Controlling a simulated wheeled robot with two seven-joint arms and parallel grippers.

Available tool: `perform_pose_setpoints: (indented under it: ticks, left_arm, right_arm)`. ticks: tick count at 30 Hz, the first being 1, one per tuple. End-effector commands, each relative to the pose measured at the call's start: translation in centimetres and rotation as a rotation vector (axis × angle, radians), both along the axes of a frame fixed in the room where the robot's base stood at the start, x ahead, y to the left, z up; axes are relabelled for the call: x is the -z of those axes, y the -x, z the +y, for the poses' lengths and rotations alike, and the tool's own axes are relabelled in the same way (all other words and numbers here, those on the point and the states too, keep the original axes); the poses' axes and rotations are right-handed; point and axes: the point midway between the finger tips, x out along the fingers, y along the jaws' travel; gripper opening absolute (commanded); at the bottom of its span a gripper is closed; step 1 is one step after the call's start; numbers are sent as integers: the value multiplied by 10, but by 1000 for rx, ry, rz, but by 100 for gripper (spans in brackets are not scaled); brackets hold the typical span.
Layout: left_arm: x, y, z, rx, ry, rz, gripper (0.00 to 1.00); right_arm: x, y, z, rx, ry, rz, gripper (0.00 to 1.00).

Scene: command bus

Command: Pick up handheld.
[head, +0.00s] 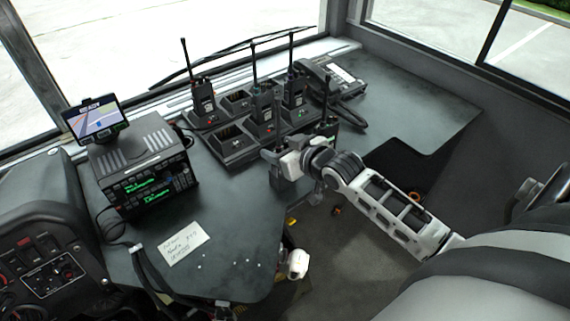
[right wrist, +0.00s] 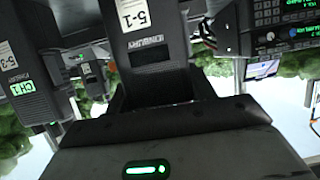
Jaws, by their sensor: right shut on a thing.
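My right gripper (head: 280,164) is shut on a dark handheld (head: 277,181) in front of the charging dock. In the right wrist view this handheld (right wrist: 146,42) bears a white 5-1 label and fills the top middle. Its far end is cut off by the frame, and I cannot tell whether it touches anything below. Other handhelds with antennas stand upright in the dock: one at the left (head: 203,97), one in the middle (head: 262,106) and one at the back (head: 293,90). Another (head: 326,127) stands just right of my gripper, partly hidden.
The charging dock (head: 231,145) has empty slots. A desk phone (head: 335,85) stands at the back right. A radio console (head: 150,170) with a navigation screen (head: 95,117) stands at the left. A paper note (head: 184,243) lies on the counter. The counter's right end (head: 430,110) is clear.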

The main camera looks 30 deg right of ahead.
Motion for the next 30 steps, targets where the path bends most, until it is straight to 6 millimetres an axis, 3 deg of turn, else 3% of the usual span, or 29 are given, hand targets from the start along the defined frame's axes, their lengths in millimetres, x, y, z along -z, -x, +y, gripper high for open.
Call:
perform_pose_setpoints:
  ticks: [8, 16, 26, 30]
  left_arm:
    - [2, 1, 0, -1, 0, 3, 36]
    - [3, 1, -1, 0, 2, 3, 36]
    - [1, 1, -2, 3, 4, 2, 36]
    - [4, 1, -3, 3, 5, 1, 36]
  right_arm:
    - [-8, -1, 0, 0, 0, -6, 11]
    - [-36, 1, -1, 1, 2, -7, 11]
    - [-84, 38, -22, 0, 6, -5, 11]
    - [-99, 64, -35, -1, 6, 2, 11]
